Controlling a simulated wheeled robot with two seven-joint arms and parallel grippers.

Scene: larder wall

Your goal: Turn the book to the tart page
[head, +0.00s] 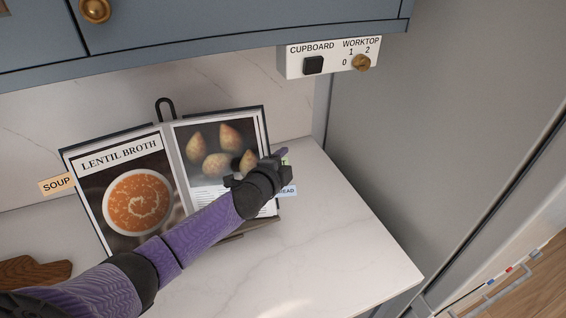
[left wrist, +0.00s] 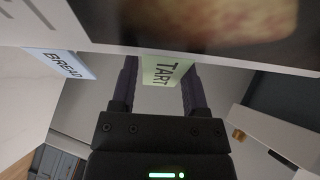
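The open book (head: 160,170) leans on a stand on the worktop. Its left page (head: 130,160) reads LENTIL BROTH above a bowl of orange soup. Its right page (head: 215,150) pictures pear-shaped golden pieces; its lower right is partly hidden by my arm. My left gripper (head: 279,160) is at the book's right edge. In the left wrist view the green TART tab (left wrist: 162,71) sits between the two separated fingers of my left gripper (left wrist: 160,85); I cannot tell whether either touches it. In the head view the tab (head: 284,161) is mostly hidden. My right gripper is not in view.
A SOUP tab (head: 56,184) sticks out left of the book, and a blue BREAD tab (left wrist: 58,64) is beside the TART tab. A wooden board (head: 35,272) lies at left. A cupboard (head: 200,35) and switch panel (head: 332,58) are above. The worktop (head: 345,235) is clear at right.

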